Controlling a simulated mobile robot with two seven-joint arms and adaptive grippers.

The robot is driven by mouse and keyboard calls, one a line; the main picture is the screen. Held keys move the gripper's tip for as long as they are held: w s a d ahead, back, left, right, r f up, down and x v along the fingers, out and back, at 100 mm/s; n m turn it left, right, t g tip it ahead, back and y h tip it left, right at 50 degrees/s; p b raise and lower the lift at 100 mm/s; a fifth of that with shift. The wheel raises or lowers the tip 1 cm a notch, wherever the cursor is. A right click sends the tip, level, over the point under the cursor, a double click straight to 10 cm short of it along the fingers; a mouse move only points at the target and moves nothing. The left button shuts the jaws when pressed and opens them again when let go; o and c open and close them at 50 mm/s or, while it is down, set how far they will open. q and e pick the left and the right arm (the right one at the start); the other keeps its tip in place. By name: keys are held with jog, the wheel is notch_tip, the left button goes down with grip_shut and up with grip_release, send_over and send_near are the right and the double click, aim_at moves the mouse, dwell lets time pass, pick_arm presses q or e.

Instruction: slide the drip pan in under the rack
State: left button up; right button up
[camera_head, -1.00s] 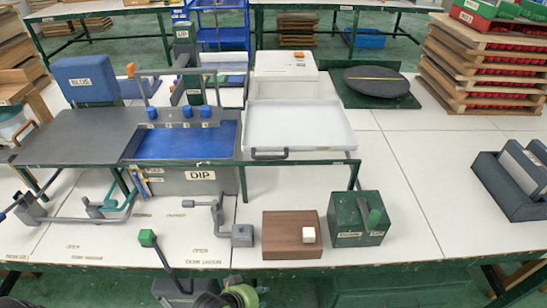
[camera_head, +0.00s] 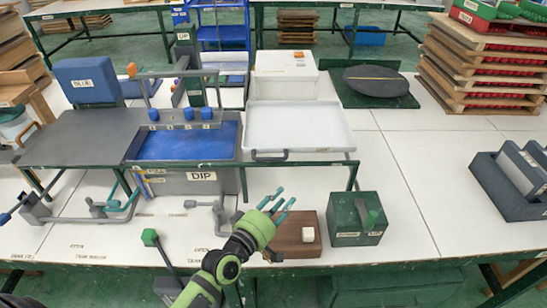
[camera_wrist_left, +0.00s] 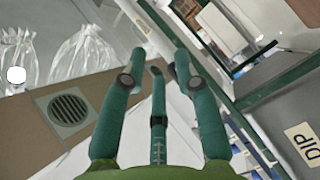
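The drip pan appears to be the shallow white pan (camera_head: 298,128) with a dark handle (camera_head: 270,156) on its front edge. It sits at the right part of the green-framed rack (camera_head: 310,162), right of the blue dip tank (camera_head: 188,142). Whether it rests on or below the frame is hard to tell. My left gripper (camera_head: 278,202) is in front of the rack, below the handle in the picture and apart from it. Its teal fingers are spread and empty; they also show in the left wrist view (camera_wrist_left: 157,75). My right gripper is out of view.
A brown block with a white knob (camera_head: 308,235) lies by my left gripper. A green box (camera_head: 357,218) stands right of it. A bent grey lever (camera_head: 219,215) is to the left.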

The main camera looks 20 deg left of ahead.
aim_at(272, 159)
pick_arm(q)
jog(key=w+a+r+n+t+y, duration=0.1)
jog(key=a+n, duration=0.1)
jog(key=w+a+r+n+t+y, duration=0.1)
jog(key=w+a+n, duration=0.1)
jog(key=w+a+r+n+t+y, duration=0.1)
jog(key=a+n+y, duration=0.1)
jog(key=shift+w+n, duration=0.3)
jog(key=shift+w, duration=0.1)
jog(key=w, duration=0.4)
jog(key=w+r+p, duration=0.1)
jog(key=w, duration=0.1)
jog(key=shift+d, duration=0.25)
grip_shut()
